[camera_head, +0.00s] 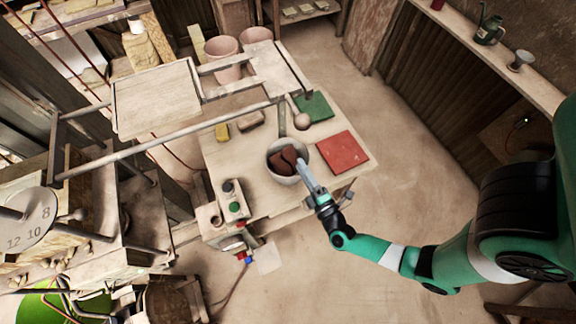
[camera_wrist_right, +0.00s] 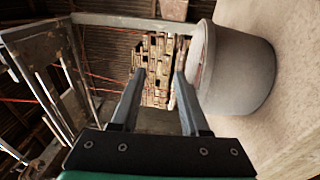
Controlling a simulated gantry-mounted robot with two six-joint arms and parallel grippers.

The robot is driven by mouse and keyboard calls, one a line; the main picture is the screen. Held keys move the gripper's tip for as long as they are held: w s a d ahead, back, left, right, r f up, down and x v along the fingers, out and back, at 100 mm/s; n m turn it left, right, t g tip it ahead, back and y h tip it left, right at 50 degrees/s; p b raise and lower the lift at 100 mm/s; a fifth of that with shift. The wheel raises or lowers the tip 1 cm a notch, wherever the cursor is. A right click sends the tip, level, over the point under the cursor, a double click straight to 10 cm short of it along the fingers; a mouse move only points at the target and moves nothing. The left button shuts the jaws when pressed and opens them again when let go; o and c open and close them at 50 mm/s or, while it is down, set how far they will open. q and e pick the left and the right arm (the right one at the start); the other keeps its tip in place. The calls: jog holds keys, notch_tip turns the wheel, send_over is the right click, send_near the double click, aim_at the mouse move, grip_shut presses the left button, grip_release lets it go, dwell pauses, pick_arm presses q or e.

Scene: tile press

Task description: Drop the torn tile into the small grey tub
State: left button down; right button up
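The small grey tub (camera_head: 287,180) stands on the pale worktable. The torn tile (camera_head: 284,160), dark brown with a jagged split, lies inside the tub. My right gripper (camera_head: 304,167) is at the tub's right rim in the head view. In the right wrist view the two fingers (camera_wrist_right: 158,75) are apart with nothing between them. The tub (camera_wrist_right: 240,70) stands just right of them there, and only a sliver of reddish brown shows at its mouth. I cannot tell whether a finger touches the tub. My left gripper is not in view.
A red square (camera_head: 343,151) and a green square (camera_head: 314,107) lie on the worktable (camera_head: 236,160) to the right of and behind the tub. A round-headed tool (camera_head: 301,121) lies behind it. A control box with buttons (camera_head: 235,207) stands front left. The press frame (camera_head: 160,95) overhangs the left.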

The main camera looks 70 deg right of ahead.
jog(key=shift+a, duration=0.1)
jog(key=p+v, duration=0.1)
jog(key=v, duration=1)
jog(key=shift+s, duration=0.2)
jog(key=shift+a, duration=0.15)
dwell(0.7)
